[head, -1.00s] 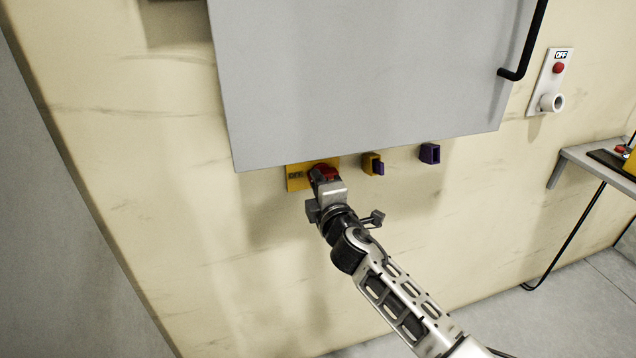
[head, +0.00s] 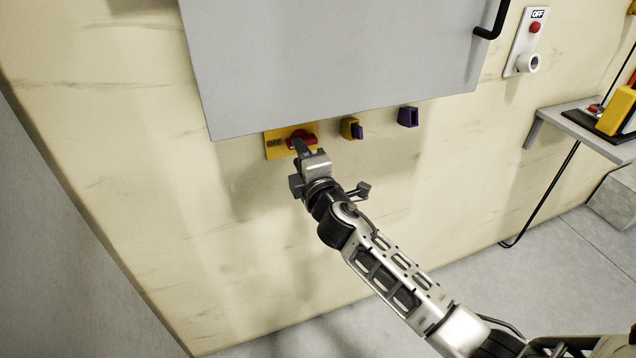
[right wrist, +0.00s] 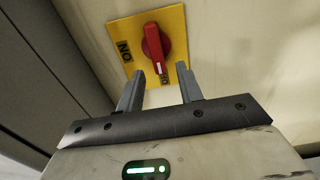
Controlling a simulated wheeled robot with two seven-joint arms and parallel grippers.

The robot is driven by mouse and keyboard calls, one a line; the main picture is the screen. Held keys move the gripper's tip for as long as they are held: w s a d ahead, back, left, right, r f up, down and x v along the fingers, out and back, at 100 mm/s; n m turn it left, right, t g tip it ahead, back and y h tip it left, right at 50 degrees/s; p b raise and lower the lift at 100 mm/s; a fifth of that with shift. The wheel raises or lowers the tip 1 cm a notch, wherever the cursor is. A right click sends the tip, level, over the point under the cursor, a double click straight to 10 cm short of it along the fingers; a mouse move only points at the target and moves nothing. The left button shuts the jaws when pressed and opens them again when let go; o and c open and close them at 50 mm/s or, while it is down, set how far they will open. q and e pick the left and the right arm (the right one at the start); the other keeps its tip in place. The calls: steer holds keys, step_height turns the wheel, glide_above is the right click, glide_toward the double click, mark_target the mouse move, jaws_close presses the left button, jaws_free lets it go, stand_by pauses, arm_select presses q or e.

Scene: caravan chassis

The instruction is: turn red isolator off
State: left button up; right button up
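The red isolator is a red rotary handle (head: 301,138) on a yellow plate (head: 273,152) on the cream wall, just under a grey cabinet. In the right wrist view the red handle (right wrist: 152,48) points along the gripper's direction, its lower end towards me. The plate's dark label (right wrist: 124,50) shows rotated letters that look like "ON"; in the head view it is too small to read surely. My right gripper (head: 300,146) is open and empty, also in the right wrist view (right wrist: 160,69). Its fingertips lie either side of the handle's near end, apparently short of it. My left gripper is not in view.
The grey cabinet (head: 340,60) overhangs above. A yellow and purple fitting (head: 350,128) and a purple one (head: 408,117) are to the right on the wall. Further right are a white panel with a red button (head: 535,27) and a shelf (head: 580,130). The wall below is bare.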

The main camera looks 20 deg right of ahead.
arm_select(q)
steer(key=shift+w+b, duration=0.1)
steer(key=shift+b, duration=0.3)
arm_select(e)
steer(key=s, duration=1.3)
steer(key=shift+s+d, duration=0.25)
steer(key=shift+s, duration=0.05)
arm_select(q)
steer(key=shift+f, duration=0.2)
arm_select(e)
steer(key=s+a+f+m+g+y, duration=0.2)
steer(key=s+f+m+g, duration=0.5)
steer(key=s+f+m, duration=0.9)
steer(key=shift+s+a+f+y, duration=0.3)
steer(key=shift+s+a+y, duration=0.1)
steer(key=shift+a, duration=0.1)
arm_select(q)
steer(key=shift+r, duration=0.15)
arm_select(e)
steer(key=shift+w, duration=0.1)
